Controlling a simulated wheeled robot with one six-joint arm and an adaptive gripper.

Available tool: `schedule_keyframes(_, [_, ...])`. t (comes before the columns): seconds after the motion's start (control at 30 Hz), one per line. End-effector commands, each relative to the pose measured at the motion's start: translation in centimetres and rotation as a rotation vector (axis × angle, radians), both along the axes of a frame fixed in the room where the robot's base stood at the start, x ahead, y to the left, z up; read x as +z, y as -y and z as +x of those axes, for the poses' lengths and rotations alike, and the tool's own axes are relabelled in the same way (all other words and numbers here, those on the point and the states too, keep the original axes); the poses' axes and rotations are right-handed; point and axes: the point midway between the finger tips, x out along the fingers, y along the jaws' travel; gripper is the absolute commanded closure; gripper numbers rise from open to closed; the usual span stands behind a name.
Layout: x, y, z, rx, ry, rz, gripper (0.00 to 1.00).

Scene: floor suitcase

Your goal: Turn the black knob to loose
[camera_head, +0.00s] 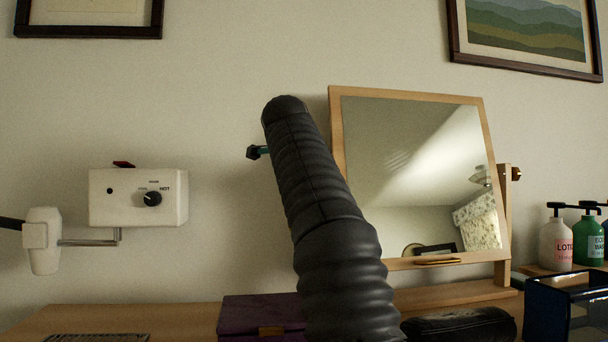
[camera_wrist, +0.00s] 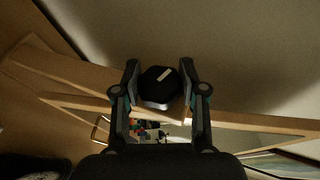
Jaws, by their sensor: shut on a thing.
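The black knob (camera_wrist: 158,82) shows in the wrist view, at the side of the wooden mirror stand (camera_wrist: 235,118). It has a pale pointer mark that is slanted up to the right. My gripper (camera_wrist: 160,72) has one finger on each side of the knob and is shut on it. In the head view my dark ribbed arm hides the knob and most of the gripper; only a small black and teal finger part (camera_head: 257,152) shows left of the arm. The tilted mirror (camera_head: 410,160) stands right of the arm. No "loose" marking can be read.
A white wall box (camera_head: 138,198) has another black dial, marked HOT. A hair dryer (camera_head: 42,240) hangs beside it.

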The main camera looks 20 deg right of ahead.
Motion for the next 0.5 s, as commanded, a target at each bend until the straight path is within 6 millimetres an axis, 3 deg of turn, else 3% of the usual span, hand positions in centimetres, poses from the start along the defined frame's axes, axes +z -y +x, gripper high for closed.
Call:
schedule_keyframes(0.17, [-0.13, 0.13, -0.01, -0.003, -0.004, -0.001, 0.93])
schedule_keyframes(0.2, [-0.13, 0.13, -0.01, -0.003, -0.004, -0.001, 0.53])
schedule_keyframes(0.3, [-0.13, 0.08, 0.00, -0.003, -0.003, 0.000, 0.32])
schedule_keyframes(0.5, [-0.09, -0.08, 0.03, 0.000, -0.002, 0.000, 0.32])
